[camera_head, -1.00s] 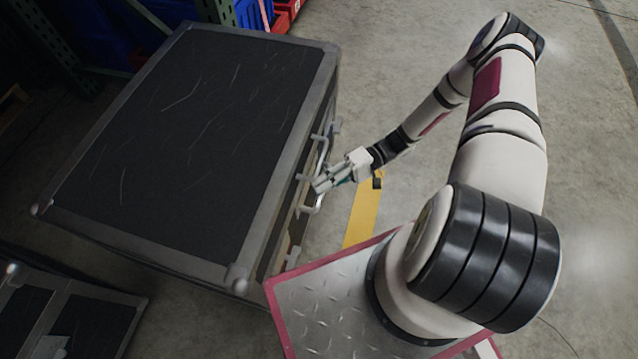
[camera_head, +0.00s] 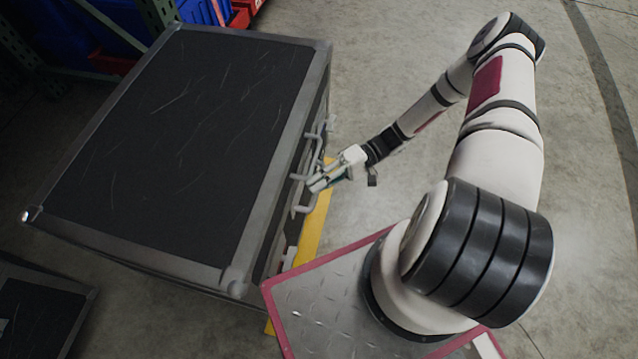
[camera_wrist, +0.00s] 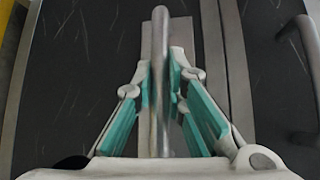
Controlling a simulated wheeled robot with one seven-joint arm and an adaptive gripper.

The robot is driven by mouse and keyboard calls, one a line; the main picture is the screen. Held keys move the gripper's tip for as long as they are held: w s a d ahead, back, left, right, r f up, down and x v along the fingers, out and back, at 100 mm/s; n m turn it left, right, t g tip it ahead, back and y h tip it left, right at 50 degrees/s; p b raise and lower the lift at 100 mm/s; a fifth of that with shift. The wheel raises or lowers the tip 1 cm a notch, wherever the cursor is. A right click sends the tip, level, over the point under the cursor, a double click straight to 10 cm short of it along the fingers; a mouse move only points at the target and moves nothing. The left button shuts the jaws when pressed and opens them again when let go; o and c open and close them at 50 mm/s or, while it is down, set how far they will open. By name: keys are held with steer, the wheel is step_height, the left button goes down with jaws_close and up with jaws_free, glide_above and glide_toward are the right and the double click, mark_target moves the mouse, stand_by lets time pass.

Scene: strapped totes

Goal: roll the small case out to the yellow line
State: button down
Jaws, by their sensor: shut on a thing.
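The case (camera_head: 190,130) has a scratched black top with grey metal edges and fills the left of the head view. My gripper (camera_head: 316,184) is at its right side, shut on its metal pull handle (camera_head: 303,209). In the wrist view, the handle bar (camera_wrist: 160,35) runs between the teal pads of my gripper (camera_wrist: 160,85). The yellow line (camera_head: 312,235) lies on the floor along the case's right side, and part of it is hidden by the case and my base. Whether the case's lower edge touches the line I cannot tell.
A second black-topped case (camera_head: 38,318) stands at the lower left, apart from the held one. Blue bins (camera_head: 120,15) and red bins (camera_head: 240,14) sit by a green rack (camera_head: 152,12) at the upper left. The concrete floor to the right is clear.

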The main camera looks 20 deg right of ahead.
steer(key=shift+w+d+f, duration=0.1)
steer(key=shift+d, duration=0.05)
steer(key=c, duration=1.7)
jaws_free()
steer(key=shift+o, duration=0.5)
steer(key=w+d+r, duration=0.1)
steer(key=d, duration=1)
steer(key=shift+w+d+r, duration=0.25)
steer(key=shift+d+r, duration=0.1)
steer(key=shift+r, duration=0.05)
